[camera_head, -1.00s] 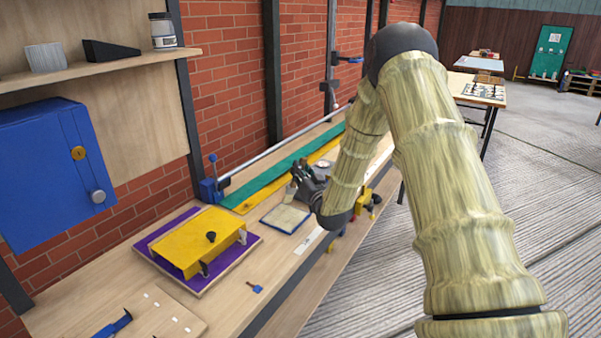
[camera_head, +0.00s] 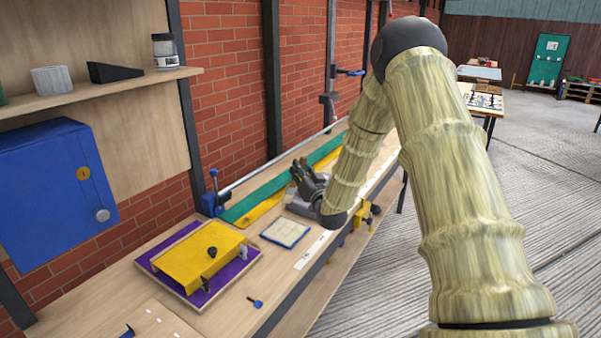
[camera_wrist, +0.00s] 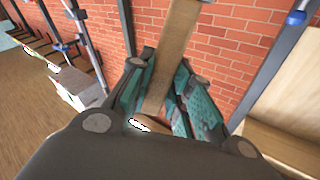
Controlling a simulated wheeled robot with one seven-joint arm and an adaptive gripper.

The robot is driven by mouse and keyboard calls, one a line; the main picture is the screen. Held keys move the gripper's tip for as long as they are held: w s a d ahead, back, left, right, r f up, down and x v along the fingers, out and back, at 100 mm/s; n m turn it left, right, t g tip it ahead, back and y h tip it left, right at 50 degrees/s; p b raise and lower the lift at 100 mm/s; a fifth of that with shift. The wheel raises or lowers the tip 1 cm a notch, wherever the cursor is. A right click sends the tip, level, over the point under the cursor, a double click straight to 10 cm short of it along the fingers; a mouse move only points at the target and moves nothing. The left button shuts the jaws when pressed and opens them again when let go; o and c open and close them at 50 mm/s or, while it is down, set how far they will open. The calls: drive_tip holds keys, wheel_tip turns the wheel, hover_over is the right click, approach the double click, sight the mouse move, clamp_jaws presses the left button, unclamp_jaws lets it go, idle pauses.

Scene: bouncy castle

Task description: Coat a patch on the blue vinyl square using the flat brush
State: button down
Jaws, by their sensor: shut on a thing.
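The blue vinyl square (camera_head: 267,236) lies flat on the bench. Only its blue border shows around a large cream-coloured middle. My gripper (camera_head: 303,174) is above the bench, behind the square and a little to its right, apart from it. In the wrist view my gripper (camera_wrist: 165,100) is shut on a long flat brown piece, seemingly the flat brush (camera_wrist: 176,45). It sticks out between the teal-padded fingers toward the brick wall. Its bristles cannot be made out. In the head view the brush is too small or hidden to tell.
A grey block (camera_head: 298,206) stands below my gripper. A yellow fixture on a purple board (camera_head: 235,271) is at the left of the square. Green (camera_head: 255,202) and yellow (camera_head: 262,209) strips run along the wall side. A small blue item (camera_head: 256,302) lies near the front edge.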

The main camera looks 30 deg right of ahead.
drive_tip(key=shift+r+p, duration=0.65)
drive_tip(key=shift+r, duration=0.85)
